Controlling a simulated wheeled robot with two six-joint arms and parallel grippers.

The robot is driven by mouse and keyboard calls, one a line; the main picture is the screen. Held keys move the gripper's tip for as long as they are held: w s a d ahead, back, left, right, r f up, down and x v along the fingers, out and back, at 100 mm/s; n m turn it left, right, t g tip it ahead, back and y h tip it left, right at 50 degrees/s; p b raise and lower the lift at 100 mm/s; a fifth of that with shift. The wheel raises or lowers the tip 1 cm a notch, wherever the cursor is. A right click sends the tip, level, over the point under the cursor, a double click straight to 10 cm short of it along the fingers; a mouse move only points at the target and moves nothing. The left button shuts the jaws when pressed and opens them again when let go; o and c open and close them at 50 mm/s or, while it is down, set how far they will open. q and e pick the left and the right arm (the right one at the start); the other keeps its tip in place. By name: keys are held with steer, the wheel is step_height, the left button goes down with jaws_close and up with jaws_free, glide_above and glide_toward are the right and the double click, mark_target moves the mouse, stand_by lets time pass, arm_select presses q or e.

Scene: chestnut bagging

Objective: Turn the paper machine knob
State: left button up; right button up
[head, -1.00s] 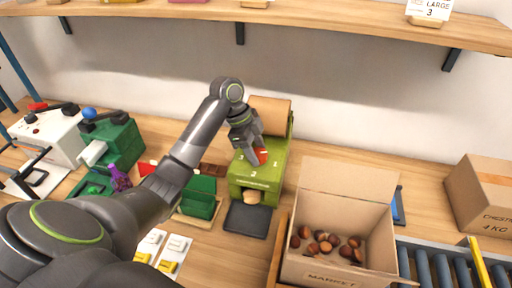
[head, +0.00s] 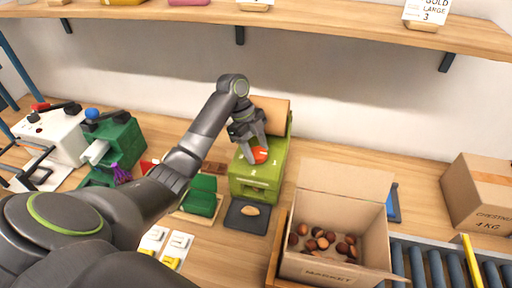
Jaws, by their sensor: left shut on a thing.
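The green paper machine (head: 268,178) stands on the table at the middle, with a brown paper roll (head: 270,110) at its back. Its red knob (head: 260,154) is on the top face. My left gripper (head: 252,152) reaches down over the machine from the left and is shut on the red knob, which shows partly between the fingers. A small tan paper piece (head: 249,211) lies on the dark tray (head: 240,224) in front of the machine. My right gripper is not in view.
An open cardboard box (head: 335,222) of chestnuts stands right of the machine, beside a roller conveyor (head: 430,262). A closed carton (head: 480,190) is at the far right. Green and white machines (head: 125,140) stand left. A shelf (head: 300,20) runs above.

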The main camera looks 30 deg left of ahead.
arm_select(q)
steer(key=shift+r, duration=0.1)
steer(key=o, duration=1)
steer(key=shift+c, duration=0.2)
steer(key=p+v, duration=0.5)
steer(key=v, duration=0.2)
steer(key=shift+r, duration=0.25)
steer(key=shift+f, duration=0.1)
